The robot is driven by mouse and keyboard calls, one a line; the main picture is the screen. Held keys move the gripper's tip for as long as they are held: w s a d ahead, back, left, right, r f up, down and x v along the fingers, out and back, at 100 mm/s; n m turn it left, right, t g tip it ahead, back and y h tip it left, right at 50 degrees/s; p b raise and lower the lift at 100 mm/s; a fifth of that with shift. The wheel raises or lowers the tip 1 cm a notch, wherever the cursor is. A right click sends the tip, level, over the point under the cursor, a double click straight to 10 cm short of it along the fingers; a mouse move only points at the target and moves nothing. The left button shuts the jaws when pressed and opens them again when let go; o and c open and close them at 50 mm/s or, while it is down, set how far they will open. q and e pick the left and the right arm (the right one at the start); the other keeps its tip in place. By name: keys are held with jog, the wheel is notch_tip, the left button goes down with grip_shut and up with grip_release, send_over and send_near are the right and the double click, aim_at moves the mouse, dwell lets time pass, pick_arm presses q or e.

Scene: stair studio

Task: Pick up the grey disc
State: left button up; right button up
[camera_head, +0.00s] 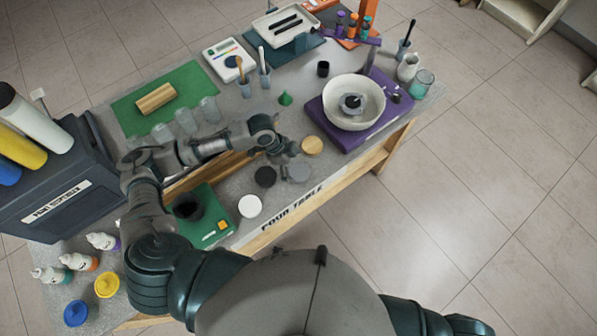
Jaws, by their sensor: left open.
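The grey disc (298,172) lies on the grey table (232,180) near its front edge, partly hidden by my left gripper. My left gripper (286,157) is open and reaches in from the left, its fingers just above and behind the disc in the picture. I cannot tell whether they touch it. A black disc (265,177) lies just left of the grey one, a wooden disc (312,145) behind it to the right, and a white disc (250,206) to the front left. My right gripper is not in view.
A purple board (329,126) with a white bowl (340,116) stands to the right. A green mat (222,227) with a black cup (187,208) is to the left. Clear cups (186,121) stand behind my forearm. A green cone (285,99) stands farther back.

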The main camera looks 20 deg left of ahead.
aim_at(299, 172)
pick_arm(q)
jog(key=x, duration=0.3)
jog(key=shift+d+f, duration=0.1)
jog(key=shift+d, duration=0.15)
jog(key=c, duration=0.8)
jog(key=shift+a, duration=0.1)
jog(key=c, duration=0.4)
jog(key=shift+o, duration=0.2)
